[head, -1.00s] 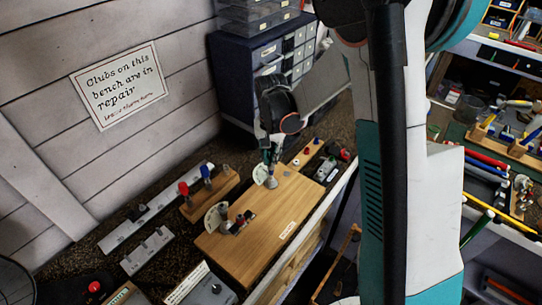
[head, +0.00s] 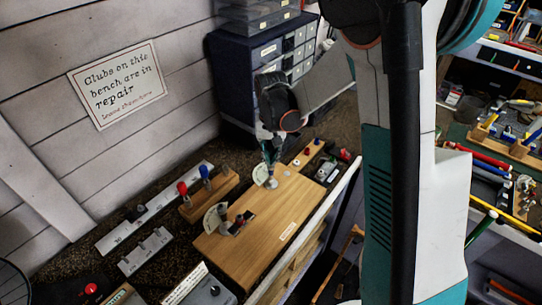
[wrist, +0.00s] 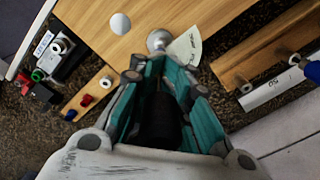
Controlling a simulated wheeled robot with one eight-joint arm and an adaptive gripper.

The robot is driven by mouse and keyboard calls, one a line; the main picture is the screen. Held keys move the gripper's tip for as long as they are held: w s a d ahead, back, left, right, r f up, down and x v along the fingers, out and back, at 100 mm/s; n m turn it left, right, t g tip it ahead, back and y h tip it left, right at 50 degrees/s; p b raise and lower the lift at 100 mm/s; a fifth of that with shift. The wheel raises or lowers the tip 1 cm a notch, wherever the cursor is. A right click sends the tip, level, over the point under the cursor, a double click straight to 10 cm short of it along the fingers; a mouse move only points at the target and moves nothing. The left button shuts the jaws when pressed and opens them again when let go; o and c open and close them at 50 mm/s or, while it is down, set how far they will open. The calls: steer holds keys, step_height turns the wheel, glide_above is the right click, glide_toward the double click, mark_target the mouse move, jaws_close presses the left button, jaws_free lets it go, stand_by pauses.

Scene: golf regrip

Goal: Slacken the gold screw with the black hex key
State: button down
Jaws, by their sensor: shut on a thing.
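My gripper (head: 270,148) is at the far end of the wooden board (head: 288,200), above a clamp-like fixture with a pale dial plate (head: 260,172). In the wrist view my gripper (wrist: 160,85) is shut around a dark cylinder, which looks like the handle of the black hex key (wrist: 158,118). The fingers hide most of it. A round metal post (wrist: 158,39) and the dial plate (wrist: 188,46) show just beyond the fingertips. I cannot make out the gold screw or whether the key's tip touches it.
A wooden rack (head: 214,202) left of the board holds a red-handled tool (head: 183,189) and a blue-handled tool (head: 204,172). A second dial fixture (head: 214,219) stands at the board's near left. A dark drawer cabinet (head: 245,85) stands behind. The board's middle is clear.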

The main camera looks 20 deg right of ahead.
steer(key=shift+r, duration=0.2)
steer(key=shift+r+p, duration=0.85)
steer(key=shift+r, duration=0.45)
